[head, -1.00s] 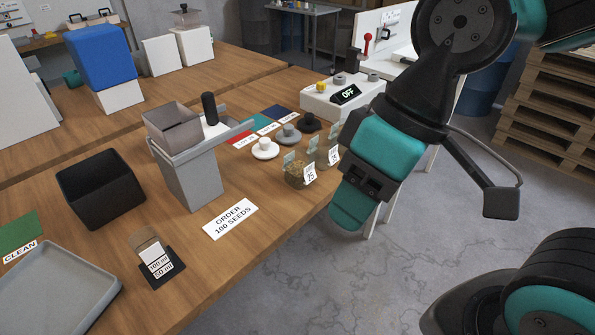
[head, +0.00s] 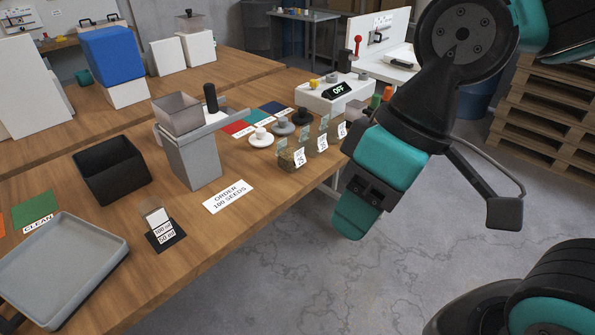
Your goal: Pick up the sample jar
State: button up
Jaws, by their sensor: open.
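A small clear container (head: 155,217) with a tan band and labels reading 100 ml and 50 ml stands on a black base near the table's front edge. Several see-through jars with brown contents and white labels stand in a row farther back, the nearest jar (head: 291,160) at the row's left end. I cannot tell which of these is the sample jar. My gripper (head: 366,190) is at the end of the teal and black arm, right of the jar row and past the table edge. It is open, with nothing seen in it; its fingertips are hard to make out.
A grey funnel stand (head: 195,160), a black bin (head: 112,170), a grey tray (head: 65,262) and an order card (head: 228,197) are on the wooden table. A white control box (head: 335,92) reads OFF.

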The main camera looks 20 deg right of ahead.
aim_at(289, 154)
jog(key=k, duration=0.9)
jog(key=u, duration=0.9)
jog(key=i, duration=2)
jog(key=z, duration=0.7)
